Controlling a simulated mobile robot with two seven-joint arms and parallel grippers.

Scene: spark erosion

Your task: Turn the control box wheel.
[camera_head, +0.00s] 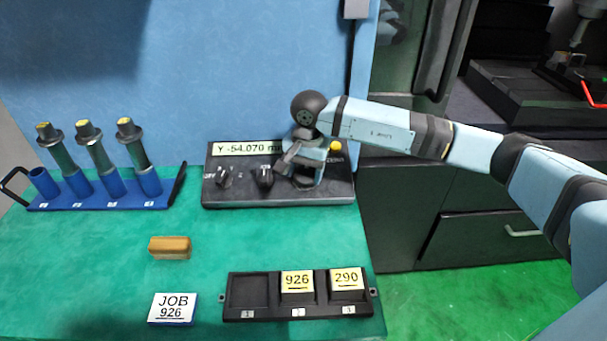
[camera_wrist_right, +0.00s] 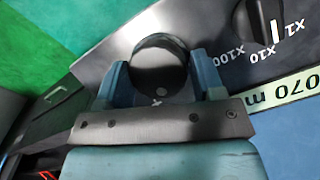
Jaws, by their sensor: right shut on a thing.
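The dark control box (camera_head: 238,197) stands at the back of the green bench, its display reading Y -54.070. My left gripper is not in view.
Two black knobs (camera_head: 264,178) and a yellow button (camera_head: 336,146) are on the box near my gripper. A blue rack (camera_head: 105,202) with several holders is at left. A brown block (camera_head: 170,247), a JOB 926 card (camera_head: 172,309) and a black tray (camera_head: 255,312) lie in front.

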